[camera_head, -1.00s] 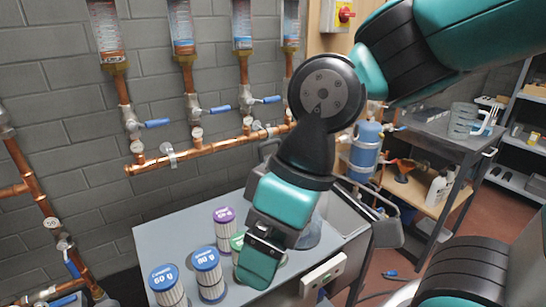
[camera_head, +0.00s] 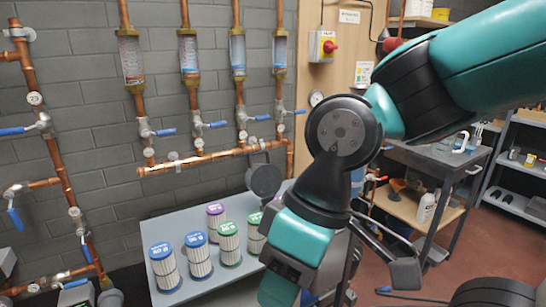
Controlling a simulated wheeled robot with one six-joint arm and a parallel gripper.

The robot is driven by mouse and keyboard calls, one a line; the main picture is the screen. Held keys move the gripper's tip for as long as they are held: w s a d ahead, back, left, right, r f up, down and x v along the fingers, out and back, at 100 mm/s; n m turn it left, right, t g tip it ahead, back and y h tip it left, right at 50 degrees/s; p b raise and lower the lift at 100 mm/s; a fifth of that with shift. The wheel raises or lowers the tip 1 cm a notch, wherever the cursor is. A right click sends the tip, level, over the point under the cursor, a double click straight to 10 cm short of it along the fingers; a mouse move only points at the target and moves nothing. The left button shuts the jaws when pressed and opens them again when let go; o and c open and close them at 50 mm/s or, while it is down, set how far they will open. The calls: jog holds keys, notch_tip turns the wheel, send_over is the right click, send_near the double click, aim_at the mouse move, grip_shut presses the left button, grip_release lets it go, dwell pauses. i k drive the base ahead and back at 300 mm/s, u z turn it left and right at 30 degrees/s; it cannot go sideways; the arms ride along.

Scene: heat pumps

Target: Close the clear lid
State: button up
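No lid can be made out for certain as clear. A round, dark grey disc (camera_head: 263,180) stands upright behind the grey worktop (camera_head: 170,233), near the wall pipes, and may be the raised lid; I cannot tell whether it is see-through. What lies below it is largely hidden by my arm. My gripper (camera_head: 280,292) points down in front of the worktop's right part, at the bottom edge of the picture. Its fingertips are cut off or hidden, so its opening does not show. No grasped thing is visible.
Several pleated filter cartridges with coloured caps, such as a blue one (camera_head: 165,268) and a purple one (camera_head: 216,222), stand on the worktop left of my gripper. Copper pipes (camera_head: 200,159) with valves run along the wall. A workbench (camera_head: 435,160) stands at the right.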

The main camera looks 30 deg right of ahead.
aim_at(266, 180)
jog(key=z, duration=0.45)
jog(key=i, duration=0.95)
jog(key=u, duration=0.5)
